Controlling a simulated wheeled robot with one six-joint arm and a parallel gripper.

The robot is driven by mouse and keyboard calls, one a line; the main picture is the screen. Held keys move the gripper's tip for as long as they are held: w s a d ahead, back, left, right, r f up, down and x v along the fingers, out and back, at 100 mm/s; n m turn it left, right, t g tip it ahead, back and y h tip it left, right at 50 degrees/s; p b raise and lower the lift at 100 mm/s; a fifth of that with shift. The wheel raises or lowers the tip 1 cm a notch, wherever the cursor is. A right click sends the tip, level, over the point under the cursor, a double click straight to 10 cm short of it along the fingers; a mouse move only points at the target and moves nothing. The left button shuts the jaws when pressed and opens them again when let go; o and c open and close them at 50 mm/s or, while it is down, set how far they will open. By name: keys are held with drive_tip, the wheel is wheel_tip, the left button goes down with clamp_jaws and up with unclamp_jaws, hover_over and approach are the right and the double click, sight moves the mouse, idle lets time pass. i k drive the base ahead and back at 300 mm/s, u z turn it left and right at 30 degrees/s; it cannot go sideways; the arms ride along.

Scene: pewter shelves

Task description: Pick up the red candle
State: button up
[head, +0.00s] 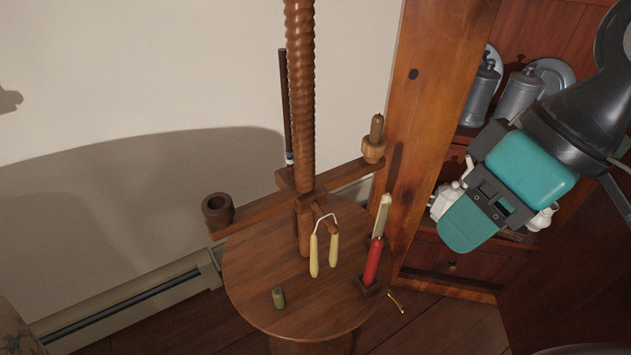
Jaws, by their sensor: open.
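The red candle (373,262) stands nearly upright near the right edge of a round wooden table (250,262). Its base sits in a small dark square holder (371,288). A pale cream candle (382,214) shows directly above the red one, and I cannot tell whether they touch. My gripper (485,222), dark with teal pads, is at the right, higher in the picture than the red candle and clear of it. It is open, and I see nothing held in it.
A threaded wooden post (301,100) with a crossbar rises from the table. Two cream candles (324,254) hang from it by a wick. A green piece (279,297) stands at the front. A shelf cabinet (430,120) with pewter jugs is behind my gripper.

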sight(376, 247)
drive_tip(key=u, duration=0.45)
drive_tip(key=k, duration=0.35)
drive_tip(key=z, duration=1.6)
